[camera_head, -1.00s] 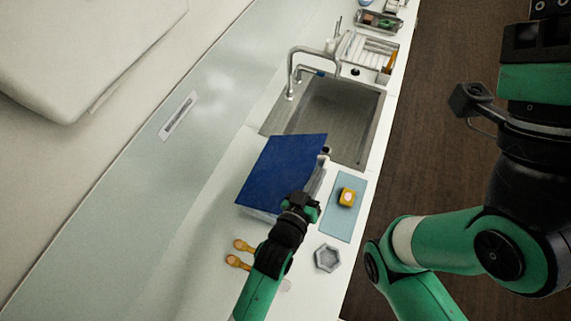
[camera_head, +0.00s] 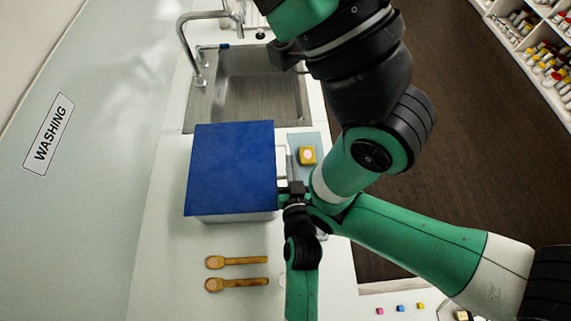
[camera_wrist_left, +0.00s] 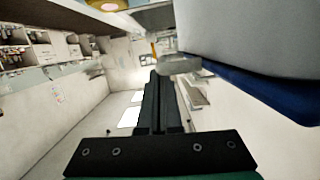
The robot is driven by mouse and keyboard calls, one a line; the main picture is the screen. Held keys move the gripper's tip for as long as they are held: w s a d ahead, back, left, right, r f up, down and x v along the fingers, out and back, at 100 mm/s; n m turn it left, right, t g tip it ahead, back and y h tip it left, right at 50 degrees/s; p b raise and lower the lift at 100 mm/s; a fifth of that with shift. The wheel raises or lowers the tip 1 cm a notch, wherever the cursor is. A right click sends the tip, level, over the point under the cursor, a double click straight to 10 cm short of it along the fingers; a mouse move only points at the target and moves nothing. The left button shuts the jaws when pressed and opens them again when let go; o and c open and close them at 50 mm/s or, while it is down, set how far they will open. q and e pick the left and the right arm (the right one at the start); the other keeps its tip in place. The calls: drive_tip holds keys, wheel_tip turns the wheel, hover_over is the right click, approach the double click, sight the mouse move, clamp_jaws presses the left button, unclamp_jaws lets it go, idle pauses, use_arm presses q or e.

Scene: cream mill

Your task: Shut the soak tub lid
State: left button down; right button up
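The soak tub (camera_head: 237,217) is a pale box on the counter, with a flat blue lid (camera_head: 232,165) over its top. In the head view I cannot tell whether the lid is fully seated. My left gripper (camera_head: 292,189) is at the tub's right side, close to a pale handle-like bar (camera_head: 281,160). In the left wrist view, the fingers (camera_wrist_left: 156,82) look together, with a greyish piece (camera_wrist_left: 180,64) just beyond their tips. The tub's pale wall (camera_wrist_left: 250,35) and the blue lid edge (camera_wrist_left: 260,88) are at upper right. My right gripper is out of view.
A sink (camera_head: 250,88) with a tap lies beyond the tub. Two wooden spoons (camera_head: 238,261) lie in front of the tub. My right arm crosses the foreground on the right.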

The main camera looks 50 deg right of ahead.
use_arm(q)
drive_tip(key=shift+f, duration=0.25)
wheel_tip(320, 180, up, 5)
drive_tip(key=p, duration=0.4)
drive_tip(key=p+v, duration=0.1)
drive_tip(key=v, duration=0.9)
drive_tip(key=shift+s+d+f, duration=0.3)
drive_tip(key=shift+s, duration=0.05)
